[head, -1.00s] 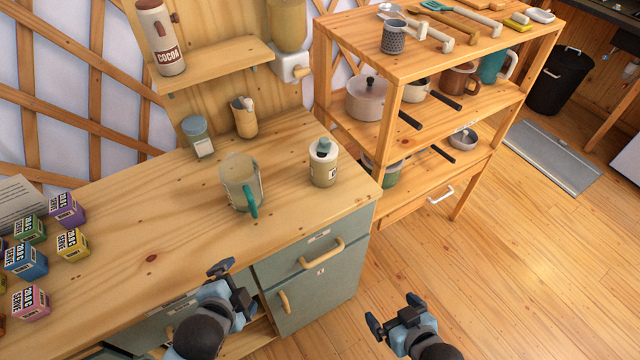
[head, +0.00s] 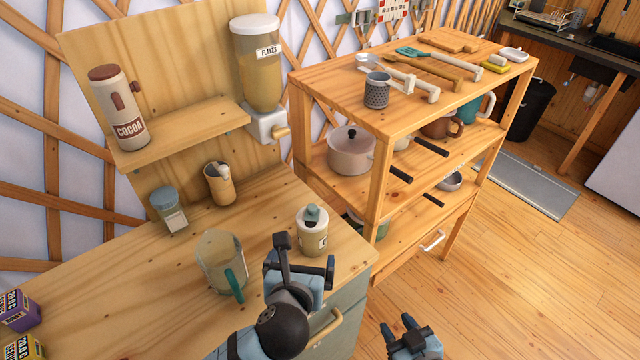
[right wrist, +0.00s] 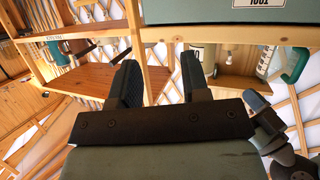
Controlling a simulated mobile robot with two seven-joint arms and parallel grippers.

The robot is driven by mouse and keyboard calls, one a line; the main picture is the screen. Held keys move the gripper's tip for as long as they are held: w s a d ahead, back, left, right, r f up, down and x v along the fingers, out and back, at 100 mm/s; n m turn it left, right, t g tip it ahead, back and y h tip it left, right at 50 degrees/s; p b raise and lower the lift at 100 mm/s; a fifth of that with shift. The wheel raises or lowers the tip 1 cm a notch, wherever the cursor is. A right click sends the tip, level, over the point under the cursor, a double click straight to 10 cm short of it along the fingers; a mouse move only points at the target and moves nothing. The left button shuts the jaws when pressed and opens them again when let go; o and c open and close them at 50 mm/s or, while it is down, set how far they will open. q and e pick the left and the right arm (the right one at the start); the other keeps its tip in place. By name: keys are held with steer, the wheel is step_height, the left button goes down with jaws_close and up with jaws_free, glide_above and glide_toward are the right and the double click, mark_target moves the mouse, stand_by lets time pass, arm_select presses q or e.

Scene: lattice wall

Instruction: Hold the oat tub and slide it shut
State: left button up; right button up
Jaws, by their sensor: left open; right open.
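The tub (head: 313,238), cream with a white top and a teal cap piece, stands upright near the right end of the wooden counter in the head view. It has a small dark label; a dark gap shows in its top beside the cap. My left gripper (head: 306,257) is open and empty, in front of the tub and overlapping its lower edge in the picture; I cannot tell whether they touch. My right gripper (head: 397,324) is open and empty, low and right of the counter. Its two separated fingers also show in the right wrist view (right wrist: 159,82).
A clear jug (head: 223,262) with a teal handle stands left of the tub. A jar (head: 168,210) and a wooden pitcher (head: 221,184) stand behind. A flakes dispenser (head: 258,65) hangs above. An open shelf unit (head: 380,200) stands right of the counter.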

mark_target(312, 227)
steer(key=w+a+r+n+t+y, duration=0.3)
steer(key=w+a+r+n+y, duration=0.15)
steer(key=w+r, duration=0.35)
steer(key=w+a+r+n+t+y, duration=0.2)
steer(key=w+a+r+n+y, duration=0.3)
steer(key=r, duration=0.6)
steer(key=a+r+m+g+y, duration=0.2)
steer(key=a+r+m+g, duration=0.2)
steer(key=a+m+g, duration=1)
steer(key=a+r+m+g+y, duration=0.1)
steer(key=r+m+g+y, duration=0.15)
steer(key=m+g, duration=1.3)
arm_select(q)
steer(key=x, duration=1.4)
arm_select(e)
steer(key=w+d+n+t+h, duration=0.5)
steer(key=w+d+t+h, duration=0.3)
steer(key=h, duration=0.7)
steer(key=w+d, duration=0.2)
steer(key=w, duration=0.1)
steer(key=shift+f+n, duration=0.3)
